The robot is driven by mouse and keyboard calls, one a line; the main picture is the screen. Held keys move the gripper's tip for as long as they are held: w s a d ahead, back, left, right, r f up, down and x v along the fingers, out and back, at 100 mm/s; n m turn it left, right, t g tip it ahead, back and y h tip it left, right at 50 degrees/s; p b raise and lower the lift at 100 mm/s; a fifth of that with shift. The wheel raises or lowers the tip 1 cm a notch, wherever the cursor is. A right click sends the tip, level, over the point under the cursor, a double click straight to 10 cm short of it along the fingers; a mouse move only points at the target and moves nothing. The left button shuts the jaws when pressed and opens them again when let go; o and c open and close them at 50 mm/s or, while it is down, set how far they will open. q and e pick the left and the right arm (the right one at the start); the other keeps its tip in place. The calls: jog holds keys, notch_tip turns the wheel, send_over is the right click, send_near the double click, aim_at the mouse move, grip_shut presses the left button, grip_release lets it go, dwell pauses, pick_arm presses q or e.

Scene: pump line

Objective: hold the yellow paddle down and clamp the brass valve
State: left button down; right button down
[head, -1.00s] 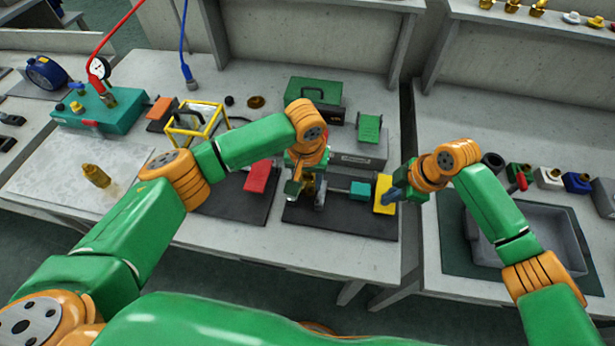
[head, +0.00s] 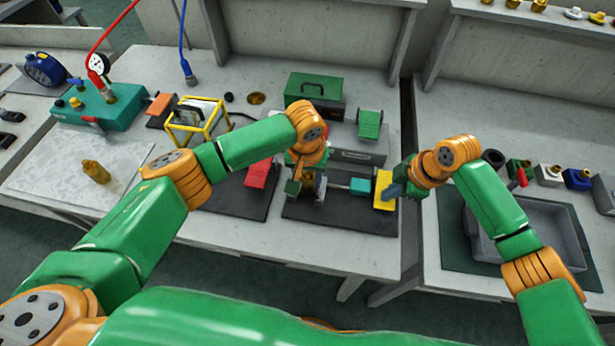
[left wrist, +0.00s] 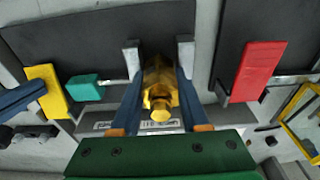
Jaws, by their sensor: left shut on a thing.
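The brass valve (left wrist: 160,92) is in the left wrist view, between two upright grey jaws (left wrist: 186,52) of a fixture on a dark base. My left gripper (left wrist: 152,100) is shut on the valve, with one blue finger along each side. In the head view my left gripper (head: 306,190) is over the fixture and the arm mostly hides the valve. The yellow paddle (head: 383,188) is at the right end of the same base, beside a teal block (head: 361,186). My right gripper (head: 396,190) looks shut, its blue fingertips against the paddle; it also shows in the left wrist view (left wrist: 22,98).
A red paddle (head: 258,174) on another dark base is to the left. A yellow frame (head: 198,122), a green toolbox (head: 315,97) and a green paddle (head: 369,124) stand behind. A brass fitting (head: 96,172) stands on the pale mat at left. A grey tray (head: 530,225) is at right.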

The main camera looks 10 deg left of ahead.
pick_arm(q)
grip_release()
dwell(0.3)
jog(key=shift+r, duration=3.5)
notch_tip(320, 180, up, 8)
jog(key=p, duration=0.7)
jog(key=shift+f+p, duration=0.15)
jog(key=shift+p, duration=0.25)
pick_arm(e)
notch_tip(320, 180, up, 7)
